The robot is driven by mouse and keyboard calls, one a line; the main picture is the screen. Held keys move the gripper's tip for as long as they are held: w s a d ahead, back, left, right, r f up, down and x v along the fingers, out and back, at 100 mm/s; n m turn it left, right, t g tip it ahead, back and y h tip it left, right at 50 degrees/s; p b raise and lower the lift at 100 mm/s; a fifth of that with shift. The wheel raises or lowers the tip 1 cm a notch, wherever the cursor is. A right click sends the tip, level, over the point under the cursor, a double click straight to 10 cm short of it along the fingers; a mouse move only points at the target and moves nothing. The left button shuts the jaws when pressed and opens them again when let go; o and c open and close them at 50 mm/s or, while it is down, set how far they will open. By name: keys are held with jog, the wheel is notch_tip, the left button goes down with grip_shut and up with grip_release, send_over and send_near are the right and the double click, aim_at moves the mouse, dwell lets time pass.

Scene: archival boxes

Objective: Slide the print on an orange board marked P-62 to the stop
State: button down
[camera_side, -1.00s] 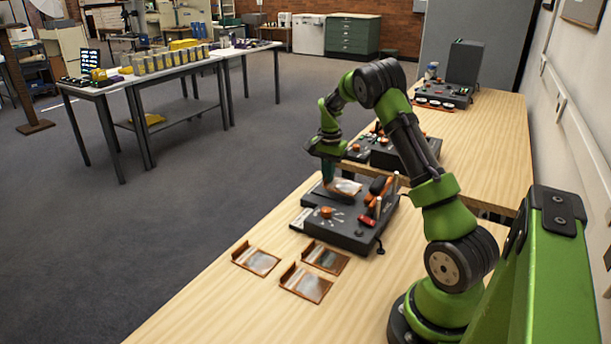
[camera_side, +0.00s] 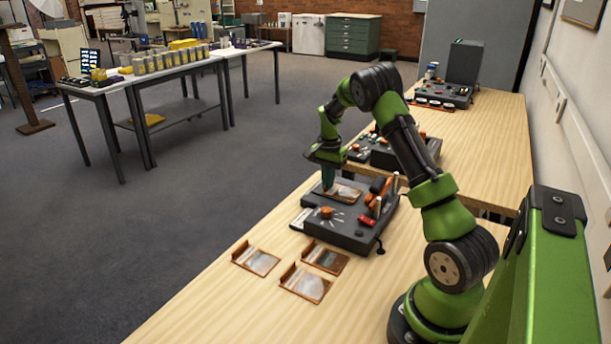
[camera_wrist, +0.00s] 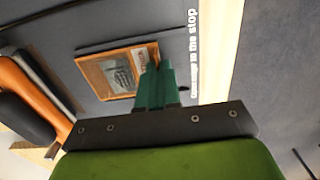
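The print on an orange board (camera_side: 346,193) lies about flat on the dark grey box-shaped fixture (camera_side: 352,233). My gripper (camera_side: 327,187) is low over the fixture, at the left end of this board. In the wrist view, the board (camera_wrist: 108,73) shows a grey picture in an orange frame. My teal fingers (camera_wrist: 153,68) are close together at its right edge and look shut on its raised lip, which they mostly hide. White lettering ending in "to the stop" (camera_wrist: 193,55) runs beside the fingers. The P-62 mark cannot be read.
Three similar orange boards (camera_side: 255,260) (camera_side: 325,258) (camera_side: 306,284) lie on the wooden table in front of the fixture. An orange knob (camera_side: 326,212), a red part (camera_side: 366,219) and an orange-and-black part (camera_side: 380,187) stand on the fixture. Another dark device (camera_side: 400,153) stands behind.

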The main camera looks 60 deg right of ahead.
aim_at(347, 194)
jog(key=shift+s, duration=0.1)
dwell(0.5)
jog(key=shift+s, duration=1.55)
jog(key=shift+s, duration=1.55)
jog(key=shift+s, duration=0.2)
jog(key=c, duration=1.3)
grip_release()
jog(key=shift+w, duration=0.1)
jog(key=shift+o, duration=0.2)
